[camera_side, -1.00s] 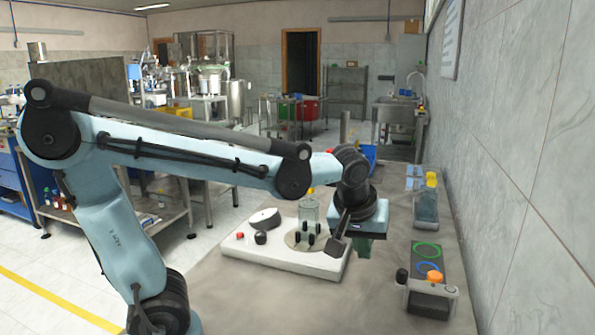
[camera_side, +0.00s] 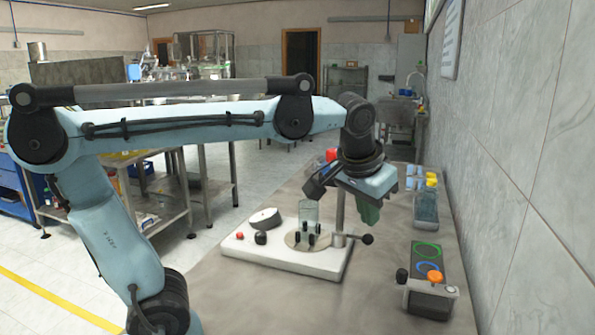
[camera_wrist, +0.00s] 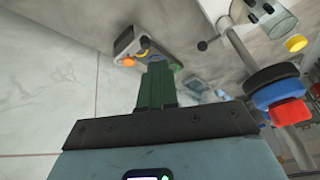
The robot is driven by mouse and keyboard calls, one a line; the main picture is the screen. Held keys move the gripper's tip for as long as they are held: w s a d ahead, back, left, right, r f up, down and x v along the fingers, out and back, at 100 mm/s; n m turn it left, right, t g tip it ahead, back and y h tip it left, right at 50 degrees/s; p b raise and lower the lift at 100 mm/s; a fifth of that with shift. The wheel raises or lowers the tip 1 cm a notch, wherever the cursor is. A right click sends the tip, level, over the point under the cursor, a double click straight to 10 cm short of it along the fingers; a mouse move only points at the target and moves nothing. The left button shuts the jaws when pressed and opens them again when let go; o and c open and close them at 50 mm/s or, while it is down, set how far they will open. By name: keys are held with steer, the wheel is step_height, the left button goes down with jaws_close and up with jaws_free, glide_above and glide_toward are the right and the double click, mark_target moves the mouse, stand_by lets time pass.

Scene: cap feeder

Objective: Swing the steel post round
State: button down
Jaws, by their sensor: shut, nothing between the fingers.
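The steel post (camera_side: 340,208) stands upright at the right end of the white base (camera_side: 290,262), partly hidden by my wrist in the side view. In the wrist view the post (camera_wrist: 240,48) runs slantwise at the right, with stacked black, red and blue round parts (camera_wrist: 275,92) around it. A short lever with a black knob (camera_side: 367,239) sticks out to the right near the post's foot. My gripper (camera_side: 369,213) has green fingers, shut and empty, above the knob and right of the post. The fingers (camera_wrist: 156,80) appear apart from the post in the wrist view.
A clear jar (camera_side: 309,212) stands on a round plate on the base. A control box (camera_side: 428,292) with an orange button is at the right front. The grey table is bare between base and box.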

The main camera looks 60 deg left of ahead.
steer(key=w+a+r+n+g+y, duration=0.35)
steer(key=w+r+n+y, duration=0.2)
steer(key=w+r, duration=0.4)
steer(key=s+a+f, duration=0.3)
steer(key=a+f, duration=0.4)
steer(key=a, duration=0.1)
steer(key=shift+s+h, duration=0.25)
steer(key=shift+h, duration=0.1)
steer(key=shift+s+g, duration=0.1)
steer(key=shift+g, duration=0.15)
